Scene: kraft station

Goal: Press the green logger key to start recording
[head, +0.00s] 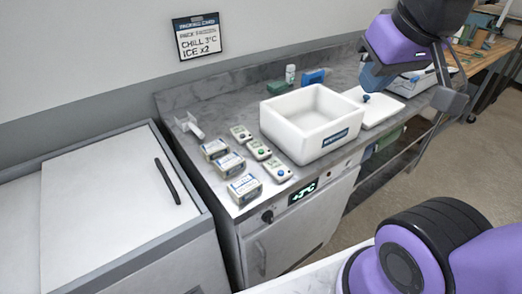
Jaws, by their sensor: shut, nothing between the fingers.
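The green logger key (261,152) is on the middle one of three small pale loggers in a slanting row on the grey counter. The logger behind it has a dark key (242,133). The logger in front has a blue key (281,173). My gripper (450,101) is at the upper right, above the counter's far right part. It is shut and empty, well apart from the loggers. Its fingertips are small and hard to make out. The green key is in plain view, with nothing over it.
A white open box (310,150) stands right of the loggers. Several small cartons (229,164) stand left of them. A white lid (383,113) with a blue knob lies beyond the box. A white chest (105,200) is at left. A sign (197,38) hangs on the wall.

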